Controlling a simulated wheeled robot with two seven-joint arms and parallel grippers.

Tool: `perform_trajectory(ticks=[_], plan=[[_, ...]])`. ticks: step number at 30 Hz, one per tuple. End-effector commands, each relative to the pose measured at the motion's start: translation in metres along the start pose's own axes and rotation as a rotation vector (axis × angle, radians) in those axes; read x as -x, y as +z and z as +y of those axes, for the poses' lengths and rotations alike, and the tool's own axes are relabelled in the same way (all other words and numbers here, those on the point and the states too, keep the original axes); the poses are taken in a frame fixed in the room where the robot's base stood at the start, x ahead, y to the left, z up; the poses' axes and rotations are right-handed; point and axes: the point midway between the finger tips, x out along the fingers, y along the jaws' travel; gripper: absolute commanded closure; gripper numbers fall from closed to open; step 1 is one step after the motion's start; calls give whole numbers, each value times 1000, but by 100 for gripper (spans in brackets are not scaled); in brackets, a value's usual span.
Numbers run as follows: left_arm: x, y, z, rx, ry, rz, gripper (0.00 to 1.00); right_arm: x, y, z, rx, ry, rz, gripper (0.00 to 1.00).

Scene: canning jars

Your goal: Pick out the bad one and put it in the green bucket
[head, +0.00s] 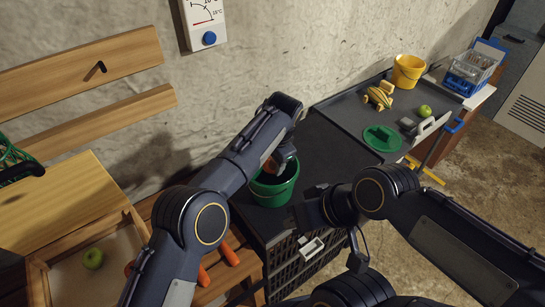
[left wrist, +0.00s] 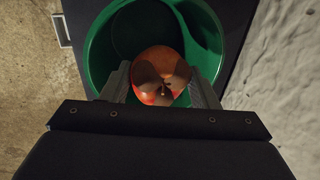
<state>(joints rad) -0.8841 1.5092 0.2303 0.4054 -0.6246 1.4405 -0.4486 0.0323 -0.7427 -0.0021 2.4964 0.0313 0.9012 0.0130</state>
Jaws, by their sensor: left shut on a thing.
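My left gripper (head: 278,162) is over the green bucket (head: 271,195), which stands on a dark cabinet. In the left wrist view, the left gripper (left wrist: 160,88) is shut on a red-orange apple (left wrist: 158,68) with large brown patches around its stem. The apple is above or within the mouth of the green bucket (left wrist: 100,45); I cannot tell how deep. In the head view the apple is mostly hidden by the gripper. My right gripper (head: 305,213) is low beside the bucket's right side, dark and seen from above; its fingers are not clear.
A wooden tray (head: 38,280) at lower left holds a green apple (head: 92,258). Orange carrots (head: 228,252) lie near the cabinet.

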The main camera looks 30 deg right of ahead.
Motion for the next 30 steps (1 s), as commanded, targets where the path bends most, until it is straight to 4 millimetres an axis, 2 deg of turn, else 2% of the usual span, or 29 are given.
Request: perform_trajectory(ticks=[30], plan=[[-51, 0, 11, 1, 1, -1, 54, -18, 9, 8, 0, 0, 0, 100]])
